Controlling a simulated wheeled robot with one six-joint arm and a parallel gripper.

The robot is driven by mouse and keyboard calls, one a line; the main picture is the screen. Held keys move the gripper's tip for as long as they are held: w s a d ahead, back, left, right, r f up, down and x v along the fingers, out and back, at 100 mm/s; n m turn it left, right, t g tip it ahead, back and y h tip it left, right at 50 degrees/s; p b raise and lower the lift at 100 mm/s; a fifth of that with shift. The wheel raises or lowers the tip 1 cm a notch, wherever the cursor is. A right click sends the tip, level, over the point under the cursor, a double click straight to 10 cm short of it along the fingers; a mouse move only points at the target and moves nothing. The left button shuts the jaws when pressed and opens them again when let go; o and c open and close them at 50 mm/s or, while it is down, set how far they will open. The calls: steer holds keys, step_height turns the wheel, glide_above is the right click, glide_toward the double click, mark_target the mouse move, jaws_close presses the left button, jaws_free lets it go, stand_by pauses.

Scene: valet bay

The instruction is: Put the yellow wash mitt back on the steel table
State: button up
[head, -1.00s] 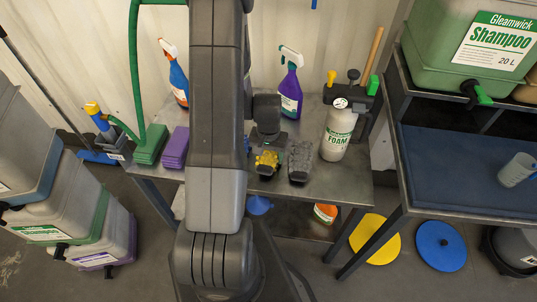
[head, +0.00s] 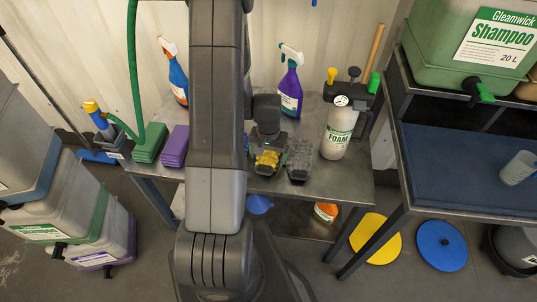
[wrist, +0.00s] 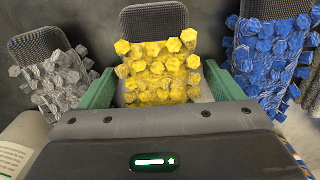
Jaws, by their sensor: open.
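The yellow wash mitt (head: 267,158) lies on the steel table (head: 225,184), near its front edge. It has knobbly yellow tufts and a dark grey cuff, seen in the wrist view (wrist: 160,72). My gripper (wrist: 156,92) is open, with one green finger on each side of the yellow mitt. In the head view my gripper (head: 267,141) is right over the mitt and hides part of it. Whether the fingers touch the mitt cannot be told.
A grey mitt (head: 299,160) lies close on the right; a blue mitt (wrist: 270,58) is on the other side, mostly hidden by my arm in the head view. The foam bottle (head: 337,130) and purple spray bottle (head: 290,95) stand nearby. Purple sponges (head: 174,147) lie left.

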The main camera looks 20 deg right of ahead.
steer(key=shift+r, duration=0.1)
step_height(320, 180, up, 14)
steer(key=shift+f, duration=0.2)
stand_by(0.4)
step_height(320, 180, down, 14)
steer(key=shift+r, duration=0.1)
stand_by(0.9)
steer(key=shift+r, duration=0.15)
